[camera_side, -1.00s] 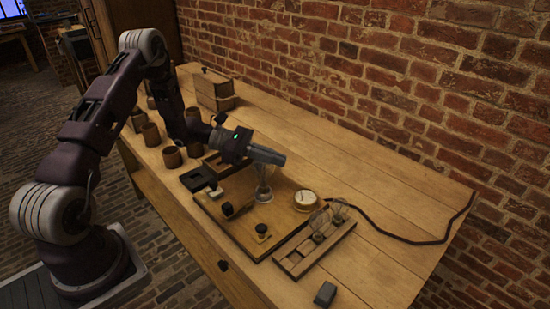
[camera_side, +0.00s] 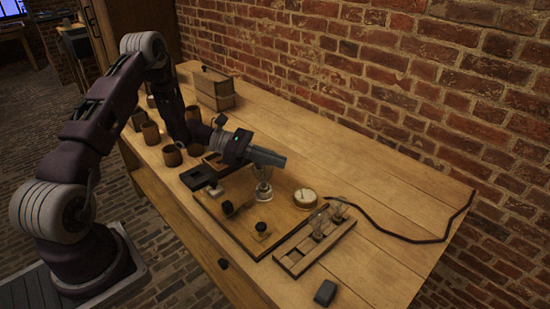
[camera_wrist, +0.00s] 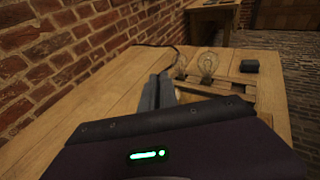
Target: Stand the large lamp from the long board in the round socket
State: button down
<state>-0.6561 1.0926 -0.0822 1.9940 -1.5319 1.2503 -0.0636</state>
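A clear glass lamp (camera_side: 263,179) is upright over the wooden base board, at its round socket (camera_side: 263,198). Whether it is fully seated I cannot tell. My gripper (camera_side: 268,157) is level, its fingers at the top of this lamp and hiding its upper part. In the wrist view the fingers (camera_wrist: 158,92) lie close together, and whether they grip the glass is hidden. The long board (camera_side: 291,261) lies at the right with bare places at its near end. Two smaller-looking glass lamps, one (camera_side: 318,222) and another (camera_side: 338,210), stand at its far end.
A round pale dial (camera_side: 305,198) sits on the base board (camera_side: 240,237), right of the lamp. A dark cable (camera_side: 400,237) runs along the table. A dark block (camera_side: 325,293) lies near the front. Several brown jars (camera_side: 172,156) and a wooden box (camera_side: 215,92) stand behind.

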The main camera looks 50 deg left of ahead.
jog(key=c, duration=1.9)
grip_release()
jog(key=shift+a, duration=0.1)
jog(key=v, duration=1)
jog(key=shift+s+a+r, duration=0.1)
jog(key=shift+s+a, duration=0.15)
jog(key=shift+s, duration=0.05)
